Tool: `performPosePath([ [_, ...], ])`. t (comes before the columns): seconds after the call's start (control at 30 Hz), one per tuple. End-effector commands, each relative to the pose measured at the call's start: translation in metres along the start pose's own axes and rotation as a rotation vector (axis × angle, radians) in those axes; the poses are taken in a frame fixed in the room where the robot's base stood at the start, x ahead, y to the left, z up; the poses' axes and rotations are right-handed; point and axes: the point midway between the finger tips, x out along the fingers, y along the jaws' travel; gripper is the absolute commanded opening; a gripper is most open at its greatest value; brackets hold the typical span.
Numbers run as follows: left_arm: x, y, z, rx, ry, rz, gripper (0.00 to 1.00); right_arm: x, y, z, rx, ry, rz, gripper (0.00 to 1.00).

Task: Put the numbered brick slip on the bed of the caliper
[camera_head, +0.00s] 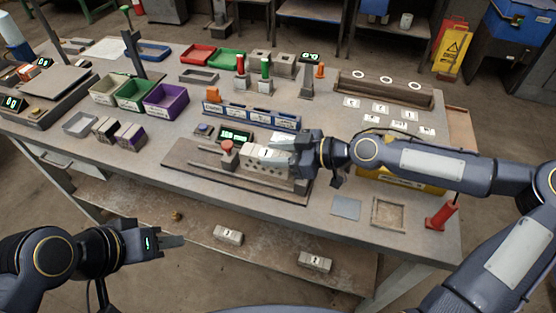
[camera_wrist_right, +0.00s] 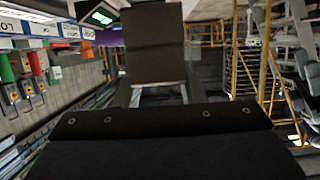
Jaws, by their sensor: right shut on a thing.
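The caliper (camera_head: 190,160) is a long low bed on the table, with a red-knobbed jaw at its left and a green-lit display (camera_head: 235,135) behind it. A pale numbered brick slip with a row of holes (camera_head: 264,167) is over the right part of the bed. My right gripper (camera_head: 284,149) is shut on it from the right and covers its right end. Whether the slip touches the bed, I cannot tell. The right wrist view shows dark gripper parts (camera_wrist_right: 155,45), not the slip clearly. My left gripper (camera_head: 178,241) is empty, low at the left, away from the table top.
Two more numbered bricks (camera_head: 228,235) (camera_head: 314,261) lie on the lower shelf. A blue-labelled rack (camera_head: 252,116) stands behind the caliper. Purple (camera_head: 166,101) and green (camera_head: 133,93) bins are at left. A grey pad (camera_head: 346,207) and a shallow tray (camera_head: 389,228) are front right.

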Motion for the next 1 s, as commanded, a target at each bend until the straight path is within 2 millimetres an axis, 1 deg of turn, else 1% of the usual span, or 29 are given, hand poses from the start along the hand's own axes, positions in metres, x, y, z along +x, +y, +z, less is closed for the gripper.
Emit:
performPosePath([
  [0.03, -0.001, 0.0, -0.001, 0.0, 0.0, 0.0, 0.36, 0.001, 0.004, 0.003, 0.002, 0.003, 0.001, 0.06],
  [0.23, -0.002, 0.001, -0.001, 0.0, 0.0, 0.0, 0.36, 0.004, 0.013, 0.013, 0.002, 0.003, 0.002, 0.06],
  [0.4, -0.002, 0.001, -0.001, 0.0, 0.0, 0.0, 0.36, 0.013, 0.013, 0.036, 0.004, 0.002, -0.001, 0.06],
  [0.47, -0.002, 0.001, -0.001, 0.0, 0.0, 0.0, 0.36, 0.015, 0.013, 0.041, 0.002, 0.002, 0.001, 0.06],
  [0.7, -0.001, 0.001, -0.001, 0.0, 0.0, 0.0, 0.36, 0.015, 0.013, 0.042, -0.001, 0.001, 0.002, 0.06],
  [0.83, 0.003, -0.001, 0.001, 0.0, 0.0, 0.0, 0.36, 0.016, 0.013, 0.046, -0.001, 0.001, 0.002, 0.06],
  [0.87, 0.002, -0.001, 0.001, 0.0, 0.0, 0.0, 0.36, 0.016, 0.013, 0.046, 0.0, 0.0, 0.001, 0.39],
  [1.0, 0.001, -0.001, 0.001, 0.0, 0.0, 0.0, 0.36, 0.015, 0.013, 0.045, 0.0, 0.0, 0.001, 0.57],
])
